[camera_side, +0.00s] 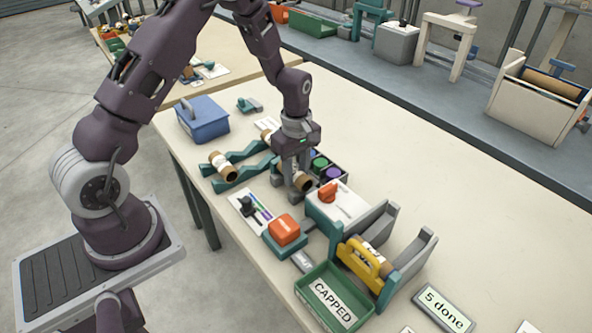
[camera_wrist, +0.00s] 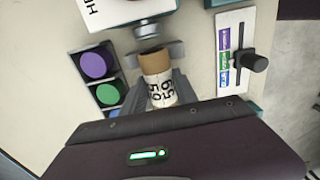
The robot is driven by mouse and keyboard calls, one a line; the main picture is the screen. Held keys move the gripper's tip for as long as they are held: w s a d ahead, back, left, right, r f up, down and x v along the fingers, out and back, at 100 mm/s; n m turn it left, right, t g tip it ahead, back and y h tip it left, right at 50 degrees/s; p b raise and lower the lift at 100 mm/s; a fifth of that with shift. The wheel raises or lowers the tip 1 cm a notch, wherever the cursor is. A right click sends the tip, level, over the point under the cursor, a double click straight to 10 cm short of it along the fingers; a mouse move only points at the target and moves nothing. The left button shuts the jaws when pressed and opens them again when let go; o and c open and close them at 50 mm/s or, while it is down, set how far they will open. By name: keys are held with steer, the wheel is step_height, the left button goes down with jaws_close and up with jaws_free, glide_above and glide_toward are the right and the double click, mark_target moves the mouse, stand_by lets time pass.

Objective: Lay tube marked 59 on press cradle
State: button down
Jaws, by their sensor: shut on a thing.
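My gripper (camera_side: 291,184) is shut on a brown tube with a white label (camera_side: 303,182), next to the white-topped press box (camera_side: 345,202) with an orange knob. In the wrist view the tube (camera_wrist: 159,79) lies between my fingers (camera_wrist: 154,68). Its sideways label seems to read 59. Its bare brown end points at a grey round-ended part (camera_wrist: 147,30) on the box's side. The cradle below is mostly hidden by the tube and my fingers. I cannot tell whether the tube touches it.
A teal zigzag rack (camera_side: 236,178) holds another tube (camera_side: 222,164). Purple (camera_wrist: 95,65) and green (camera_wrist: 112,94) caps sit in a dark holder beside the press. A slider panel (camera_wrist: 235,55) is on the other side. A green CAPPED tray (camera_side: 310,297) and yellow-handled winder (camera_side: 362,262) stand in front.

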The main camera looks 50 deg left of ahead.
mark_target(296, 170)
steer(key=shift+f, duration=0.45)
steer(key=c, duration=0.9)
jaws_free()
steer(key=shift+c, duration=0.2)
step_height(296, 170, up, 13)
steer(key=s+d+r+m+t, duration=0.1)
steer(key=s+d+r+m, duration=0.25)
steer(key=r, duration=0.25)
steer(key=s+d+r+m+t, duration=0.1)
steer(key=s+d+r+m, duration=0.1)
steer(key=s+r+m, duration=0.4)
steer(key=s+d+r+m+t, duration=0.1)
steer(key=s+r+m, duration=0.1)
steer(key=s+m, duration=0.2)
steer(key=s+d+r+m+t, duration=0.1)
steer(key=s+m, duration=0.3)
steer(key=s, duration=0.7)
steer(key=shift+d+r+t, duration=0.35)
steer(key=shift+d+t, duration=0.15)
steer(key=shift+t, duration=0.3)
steer(key=shift+w+m, duration=0.1)
steer(key=shift+m, duration=0.15)
